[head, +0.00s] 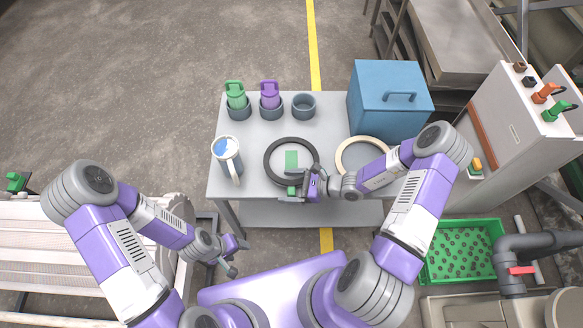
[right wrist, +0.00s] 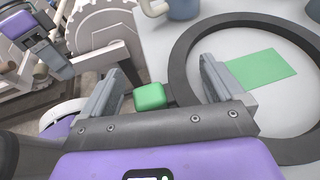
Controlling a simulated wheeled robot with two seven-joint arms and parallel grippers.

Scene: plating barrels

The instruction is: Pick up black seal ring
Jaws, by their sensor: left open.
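The black seal ring (head: 268,160) lies flat on the grey table around a green rectangle. In the right wrist view the ring (right wrist: 179,66) curves past the inner side of the right-hand finger. A small green block (right wrist: 150,96) shows at its outer edge, between the fingers. My right gripper (head: 291,187) is open at the ring's near side, its fingers (right wrist: 160,70) apart on either side of the green block. I cannot tell whether a finger touches the ring. My left gripper (head: 238,257) is open and empty, off the table's near left.
A cream ring (head: 343,148) lies right of the black one. A blue box (head: 390,103) stands at the back right.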

